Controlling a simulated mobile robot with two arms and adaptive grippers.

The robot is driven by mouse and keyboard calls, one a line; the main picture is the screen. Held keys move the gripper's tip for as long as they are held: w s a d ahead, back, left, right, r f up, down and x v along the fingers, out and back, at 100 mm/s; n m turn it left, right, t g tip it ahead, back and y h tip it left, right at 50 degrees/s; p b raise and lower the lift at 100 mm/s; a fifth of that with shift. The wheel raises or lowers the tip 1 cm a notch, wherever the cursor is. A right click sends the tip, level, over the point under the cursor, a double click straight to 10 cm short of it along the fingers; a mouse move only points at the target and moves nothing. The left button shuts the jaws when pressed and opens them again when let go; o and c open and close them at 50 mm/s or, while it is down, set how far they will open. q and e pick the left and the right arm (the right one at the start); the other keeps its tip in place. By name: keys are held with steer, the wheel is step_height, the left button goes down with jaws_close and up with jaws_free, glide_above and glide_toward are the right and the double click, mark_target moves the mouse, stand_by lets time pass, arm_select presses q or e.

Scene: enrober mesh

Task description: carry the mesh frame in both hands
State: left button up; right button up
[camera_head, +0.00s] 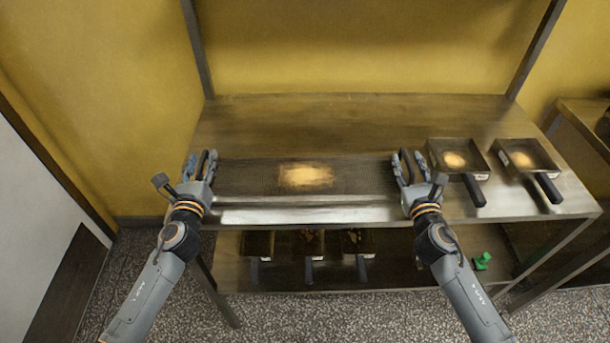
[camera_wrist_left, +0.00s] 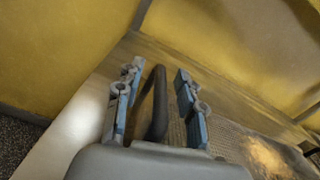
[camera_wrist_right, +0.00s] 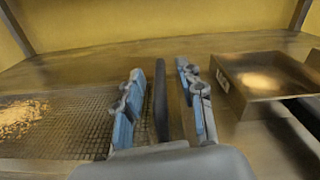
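The mesh frame (camera_head: 245,180) is a wide dark wire mesh lying on the metal table, with a pile of golden crumbs (camera_head: 306,176) near its middle. It has a dark handle at each end. My left gripper (camera_head: 201,162) is at its left end; in the left wrist view the left handle (camera_wrist_left: 157,105) stands between the open fingers, with gaps on both sides. My right gripper (camera_head: 409,163) is at the right end; in the right wrist view the right handle (camera_wrist_right: 161,100) stands between the open fingers, apart from both.
Two dark pans (camera_head: 473,150) (camera_head: 543,149) with golden contents and black handles stand right of the mesh frame, the nearer one close to my right gripper. The lower shelf (camera_head: 400,273) holds several small pans and a green object (camera_head: 482,261). The table's back (camera_head: 300,110) is clear.

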arm_select(q)
jaws_close()
arm_select(e)
jaws_close()
arm_select(q)
steer(key=shift+r, duration=0.25)
arm_select(e)
steer(key=shift+r, duration=0.3)
